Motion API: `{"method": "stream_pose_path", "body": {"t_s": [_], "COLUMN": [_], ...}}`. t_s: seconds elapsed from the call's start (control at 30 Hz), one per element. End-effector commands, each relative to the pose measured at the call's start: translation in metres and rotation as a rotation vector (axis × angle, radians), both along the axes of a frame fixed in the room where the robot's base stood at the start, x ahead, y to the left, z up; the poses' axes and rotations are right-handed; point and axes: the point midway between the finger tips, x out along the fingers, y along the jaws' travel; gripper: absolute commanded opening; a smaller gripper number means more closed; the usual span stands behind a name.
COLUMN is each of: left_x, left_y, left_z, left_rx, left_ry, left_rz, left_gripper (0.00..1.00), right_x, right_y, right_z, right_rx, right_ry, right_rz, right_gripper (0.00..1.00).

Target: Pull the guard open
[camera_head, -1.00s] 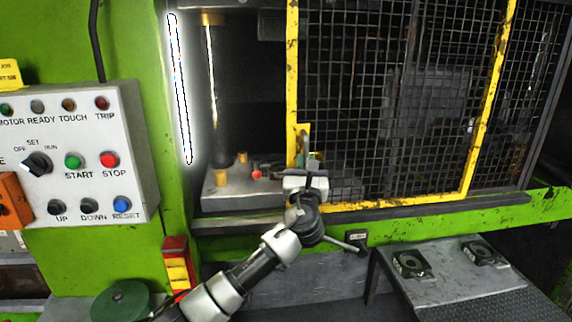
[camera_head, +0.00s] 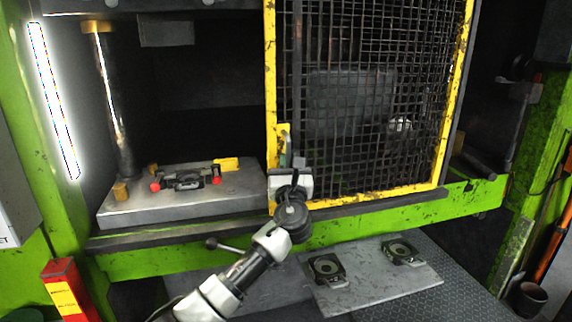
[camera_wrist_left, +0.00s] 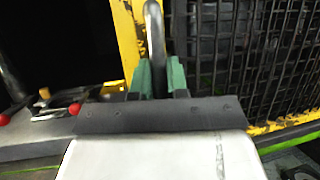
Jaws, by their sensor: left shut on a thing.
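The guard (camera_head: 440,130) is a yellow-framed black mesh panel on the front of the green press. It covers the right part of the press opening, and the left part stands open. My left gripper (camera_head: 287,163) is at the lower left edge of the guard frame. In the left wrist view its green fingers (camera_wrist_left: 158,78) are shut on the grey guard handle (camera_wrist_left: 155,40), beside the yellow frame. The right gripper is in neither view.
A grey press bed (camera_head: 130,207) with a dark fixture (camera_head: 188,178) and red knobs shows left of the guard. A red and yellow box (camera_head: 66,290) is at lower left.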

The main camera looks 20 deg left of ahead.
Motion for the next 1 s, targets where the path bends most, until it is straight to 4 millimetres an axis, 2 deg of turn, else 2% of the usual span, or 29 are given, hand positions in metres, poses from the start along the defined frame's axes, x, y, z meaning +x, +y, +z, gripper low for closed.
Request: {"method": "stream_pose_path", "body": {"t_s": [0.3,0.33,0.47,0.8,1.0], "left_x": [0.0,0.0,0.0,-0.002,-0.022], "left_y": [0.0,0.0,0.0,-0.001,-0.008], "left_z": [0.0,0.0,0.0,-0.002,-0.013], "left_rx": [0.002,0.002,0.001,0.0,-0.001], "left_ry": [0.0,0.0,-0.001,0.0,0.0], "left_rz": [-0.001,-0.001,0.0,0.0,-0.003], "left_gripper": [0.0,0.18,0.38,0.39,0.39], "right_x": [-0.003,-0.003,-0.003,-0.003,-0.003], "right_y": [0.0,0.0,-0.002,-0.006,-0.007], "right_z": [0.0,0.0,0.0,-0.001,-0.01], "right_rx": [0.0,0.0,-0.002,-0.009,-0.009], "right_ry": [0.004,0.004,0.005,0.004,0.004], "right_rz": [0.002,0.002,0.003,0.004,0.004], "right_gripper": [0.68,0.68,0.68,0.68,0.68]}}
